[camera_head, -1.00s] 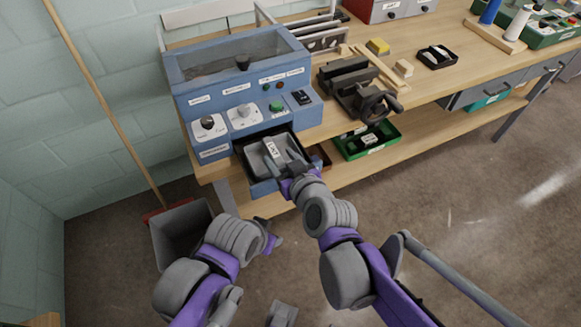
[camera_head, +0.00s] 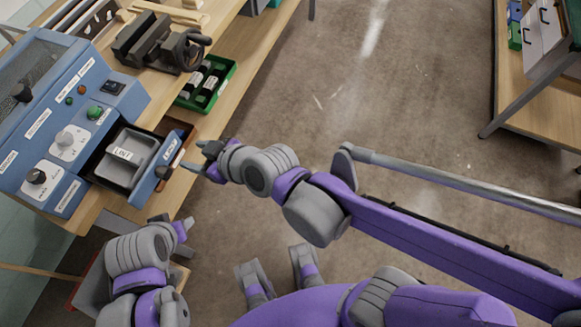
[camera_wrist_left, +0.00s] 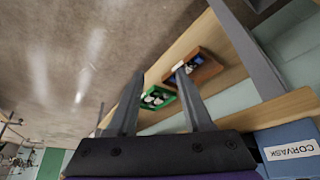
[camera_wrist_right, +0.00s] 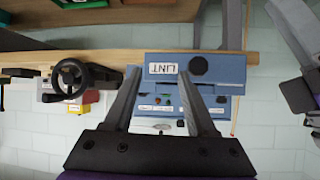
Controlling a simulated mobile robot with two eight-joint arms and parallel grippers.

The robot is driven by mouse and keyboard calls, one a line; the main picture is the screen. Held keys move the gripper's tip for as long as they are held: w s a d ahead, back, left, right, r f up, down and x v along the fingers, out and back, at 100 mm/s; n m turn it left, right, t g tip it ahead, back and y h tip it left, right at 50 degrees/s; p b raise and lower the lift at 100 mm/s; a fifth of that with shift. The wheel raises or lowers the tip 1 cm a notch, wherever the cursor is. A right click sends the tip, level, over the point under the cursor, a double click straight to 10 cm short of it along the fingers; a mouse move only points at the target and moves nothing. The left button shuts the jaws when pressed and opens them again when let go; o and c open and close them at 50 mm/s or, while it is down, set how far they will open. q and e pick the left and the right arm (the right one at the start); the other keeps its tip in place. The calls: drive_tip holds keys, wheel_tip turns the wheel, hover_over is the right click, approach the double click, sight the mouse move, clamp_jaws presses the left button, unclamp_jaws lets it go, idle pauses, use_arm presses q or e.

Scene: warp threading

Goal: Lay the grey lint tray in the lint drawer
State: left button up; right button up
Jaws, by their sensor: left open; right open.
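The grey lint tray (camera_head: 130,165), with a LINT label, lies inside the lint drawer (camera_head: 150,187), between its dark walls. The drawer stands pulled out of the blue machine; its blue front has its own label. The front also shows in the right wrist view (camera_wrist_right: 215,71), where the tray is not visible. My right gripper (camera_head: 194,157) is open and empty, just outside the drawer front and apart from the tray. My left gripper (camera_head: 176,221) is open and empty, low in front of the bench, below the drawer in the picture.
The blue machine (camera_head: 60,100) stands on the wooden bench. A vise (camera_head: 155,42) with a handwheel is beside it. Another bench (camera_head: 540,110) stands at right; the floor between is clear.

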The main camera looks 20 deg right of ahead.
drive_tip(key=s+d+f+m+g+h, duration=0.1)
drive_tip(key=s+d+f+m+h, duration=0.1)
drive_tip(key=d, duration=0.6)
drive_tip(key=s+d+f+m+g+h, duration=0.1)
drive_tip(key=s+d+f+m+h, duration=0.2)
drive_tip(key=d, duration=0.6)
drive_tip(key=s+d+f+m+g+h, duration=0.1)
drive_tip(key=s+d+f+m+h, duration=0.2)
drive_tip(key=d, duration=0.6)
drive_tip(key=shift+s+f, duration=0.75)
drive_tip(key=shift+s, duration=0.45)
drive_tip(key=shift+a, duration=0.1)
use_arm(q)
drive_tip(key=shift+c, duration=0.2)
